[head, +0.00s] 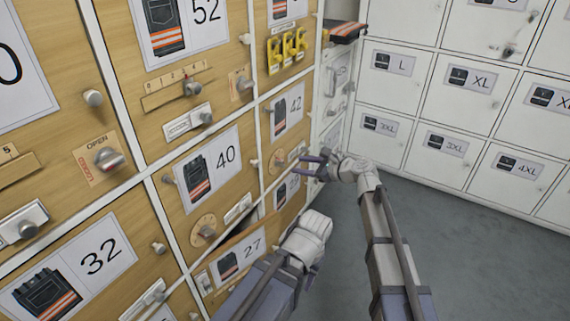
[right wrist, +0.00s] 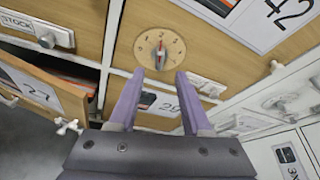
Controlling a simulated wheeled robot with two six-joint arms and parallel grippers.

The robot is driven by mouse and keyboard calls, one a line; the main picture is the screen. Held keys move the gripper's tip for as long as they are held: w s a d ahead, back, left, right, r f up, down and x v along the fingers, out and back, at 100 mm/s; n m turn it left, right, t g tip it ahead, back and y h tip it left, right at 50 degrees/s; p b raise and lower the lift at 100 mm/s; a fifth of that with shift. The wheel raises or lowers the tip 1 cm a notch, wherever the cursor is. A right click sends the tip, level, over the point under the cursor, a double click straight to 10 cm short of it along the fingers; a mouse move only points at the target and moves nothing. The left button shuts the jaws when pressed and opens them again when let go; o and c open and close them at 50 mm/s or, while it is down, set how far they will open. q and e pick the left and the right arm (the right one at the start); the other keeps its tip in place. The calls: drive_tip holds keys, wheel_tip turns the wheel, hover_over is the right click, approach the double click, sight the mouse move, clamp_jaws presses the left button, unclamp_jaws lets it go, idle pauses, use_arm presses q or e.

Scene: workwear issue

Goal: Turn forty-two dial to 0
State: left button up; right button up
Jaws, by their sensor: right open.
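The forty-two dial (right wrist: 160,50) is a round wooden plate with numbers and a red-marked knob, on the drawer front to the left of the 42 label (right wrist: 285,10). Its pointer stands roughly upright, near the 2; the exact setting is hard to read. In the head view the dial (head: 279,159) is small, below the 42 label (head: 289,112). My right gripper (head: 306,166) is open and empty in front of it, its two purple fingers (right wrist: 157,98) apart below the dial and not touching it. My left wrist shows low in the head view; its fingers are hidden.
The drawer labelled 27 (right wrist: 40,90) stands partly open at the left of the right wrist view. Wooden fronts with knobs and sliders line the left. White lockers (head: 466,85) stand at the back right. The grey floor (head: 480,260) is clear.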

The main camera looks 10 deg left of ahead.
sight(284, 163)
drive_tip(key=b+x, duration=0.2)
drive_tip(key=x, duration=0.5)
drive_tip(key=shift+d+f+b, duration=0.1)
drive_tip(key=shift+b, duration=0.2)
drive_tip(key=shift+w+a+f, duration=0.1)
drive_tip(key=shift+w+a, duration=0.1)
drive_tip(key=shift+a, duration=0.2)
clamp_jaws()
